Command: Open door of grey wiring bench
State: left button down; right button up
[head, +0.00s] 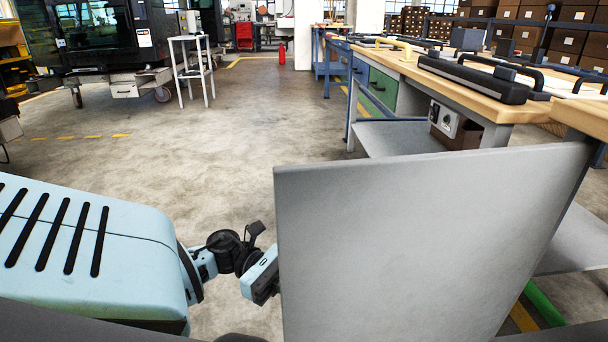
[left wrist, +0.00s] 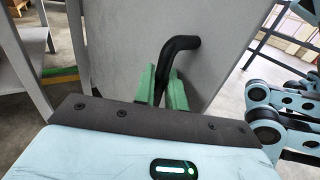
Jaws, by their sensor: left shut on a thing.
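The grey door (head: 415,245) of the wiring bench is a flat panel filling the lower middle of the head view. It stands swung out from the bench, and its right side is near the wooden bench top (head: 583,117). My left gripper (left wrist: 163,88) is shut on the door's black bar handle (left wrist: 183,45), with green fingers on either side. In the head view my left gripper's body (head: 262,277) shows at the door's left edge. The door hides its fingertips and the handle there. My right gripper is not in view.
Another workbench (head: 440,70) with a green drawer (head: 383,88) stands behind the door, holding black cases and tools. A lower grey shelf (head: 575,240) lies right of the door. A white stand (head: 193,70) is at the back left. The concrete floor left of the door is clear.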

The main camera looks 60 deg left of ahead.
pick_arm(q)
jog(key=c, duration=1.6)
grip_release()
jog(key=shift+o, duration=0.2)
jog(key=p+v, duration=0.1)
jog(key=v, duration=0.7)
jog(key=shift+d, duration=0.1)
